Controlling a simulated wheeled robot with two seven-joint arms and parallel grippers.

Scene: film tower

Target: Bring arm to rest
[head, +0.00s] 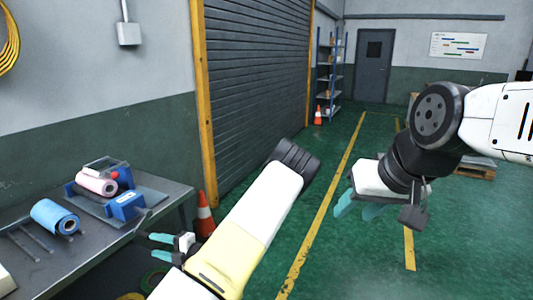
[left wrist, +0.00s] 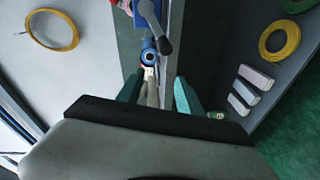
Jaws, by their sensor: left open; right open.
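My left gripper (head: 160,247) is open in the head view, just off the right front edge of the grey workbench (head: 100,250). Its teal fingertips point left, towards the bench. In the left wrist view its two fingers (left wrist: 158,95) stand apart. A round blue-rimmed part (left wrist: 149,54) and a grey lever (left wrist: 154,20) show beyond them; I cannot tell how far off they are. My right gripper (head: 357,209) hangs open and empty over the green floor, its teal fingertips pointing down and left.
On the bench lie a blue roll (head: 52,215), a pink roll (head: 95,183) and a blue-and-grey device (head: 125,206) with a lever. An orange cone (head: 205,216) stands beside the bench. A shutter (head: 258,75) is behind. The floor (head: 340,265) in the middle is clear.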

